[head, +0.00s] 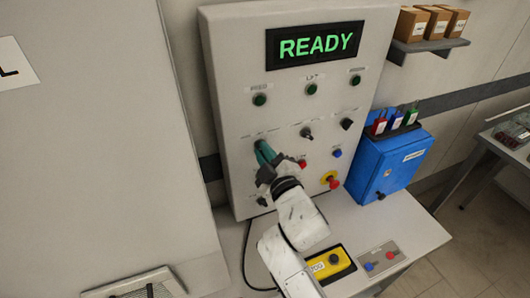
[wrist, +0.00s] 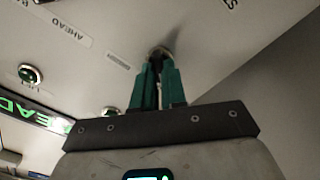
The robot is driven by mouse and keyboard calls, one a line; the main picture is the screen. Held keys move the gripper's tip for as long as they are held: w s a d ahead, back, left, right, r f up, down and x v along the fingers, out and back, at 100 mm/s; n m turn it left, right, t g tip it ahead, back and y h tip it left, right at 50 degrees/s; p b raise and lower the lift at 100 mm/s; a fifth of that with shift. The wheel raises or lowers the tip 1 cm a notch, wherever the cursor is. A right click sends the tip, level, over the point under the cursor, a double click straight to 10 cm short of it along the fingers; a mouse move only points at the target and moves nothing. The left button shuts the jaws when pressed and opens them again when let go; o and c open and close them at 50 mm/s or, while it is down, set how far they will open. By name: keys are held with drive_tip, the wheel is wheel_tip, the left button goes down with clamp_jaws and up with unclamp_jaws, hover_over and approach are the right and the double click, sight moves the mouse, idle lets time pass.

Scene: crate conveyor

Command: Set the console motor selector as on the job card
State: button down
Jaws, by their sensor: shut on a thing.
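The console (head: 225,65) is a light grey upright panel with a green READY display (head: 316,45). My gripper (head: 262,150), with green fingers, is at the left of its middle row of controls. In the wrist view my gripper (wrist: 158,66) is shut on a round selector knob (wrist: 160,51) on the panel face. The fingers hide most of this knob, so its pointing direction cannot be told. Two more dark selectors, a middle one (head: 306,132) and a right one (head: 346,124), sit in the same row. No job card text is readable.
Green lamps line the row above, such as the middle lamp (head: 312,89). A red emergency button (head: 332,182) is at lower right. A yellow box (head: 330,263) and a small button plate (head: 381,258) lie on the desk. A blue cabinet (head: 392,162) stands right.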

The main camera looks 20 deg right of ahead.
drive_tip(key=c, duration=1.2)
unclamp_jaws()
drive_tip(key=s+b, duration=0.2)
drive_tip(key=s, duration=0.8)
drive_tip(key=shift+s, duration=0.4)
